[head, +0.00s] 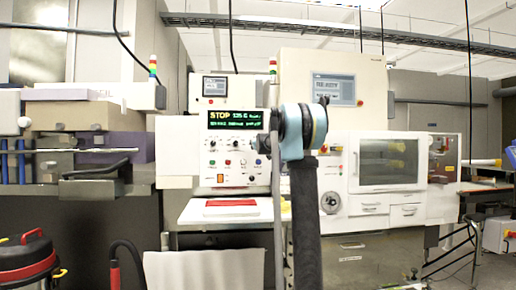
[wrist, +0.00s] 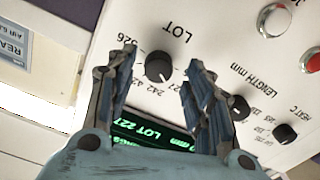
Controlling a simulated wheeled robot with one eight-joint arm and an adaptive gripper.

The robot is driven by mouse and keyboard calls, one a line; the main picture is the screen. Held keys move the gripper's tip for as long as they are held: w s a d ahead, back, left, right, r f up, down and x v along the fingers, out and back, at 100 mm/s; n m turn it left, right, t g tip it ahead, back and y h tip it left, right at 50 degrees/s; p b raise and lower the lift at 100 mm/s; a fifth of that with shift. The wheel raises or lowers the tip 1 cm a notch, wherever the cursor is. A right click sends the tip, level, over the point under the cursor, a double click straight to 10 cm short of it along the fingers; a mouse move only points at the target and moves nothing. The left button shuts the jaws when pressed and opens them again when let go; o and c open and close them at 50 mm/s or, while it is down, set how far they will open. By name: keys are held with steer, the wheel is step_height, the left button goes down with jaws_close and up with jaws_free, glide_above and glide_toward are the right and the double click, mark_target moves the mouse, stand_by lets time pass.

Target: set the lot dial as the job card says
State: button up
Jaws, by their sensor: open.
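The lot dial (wrist: 158,67) is a small round black knob on a white panel, under the word LOT, which appears upside down in the wrist view. Numbers ring it; 526 and 242 are readable, but I cannot tell its pointer's exact setting. My gripper (wrist: 160,57) is open, its two fingers on either side of the dial in the picture; contact does not show. A dark display (wrist: 150,134) with green text reads about LOT 227, partly covered by the gripper. In the head view my arm hides part of the control panel (head: 208,160). I cannot identify the job card.
Close by the dial are a LENGTH mm knob (wrist: 239,108), another black knob (wrist: 285,133) and a red button (wrist: 274,20). In the head view, a red item (head: 230,202) lies on the shelf below the panel.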

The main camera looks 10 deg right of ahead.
steer(key=shift+w, duration=0.15)
steer(key=c, duration=1.1)
steer(key=shift+m, duration=0.3)
steer(key=shift+a+m, duration=0.1)
steer(key=shift+m, duration=3.5)
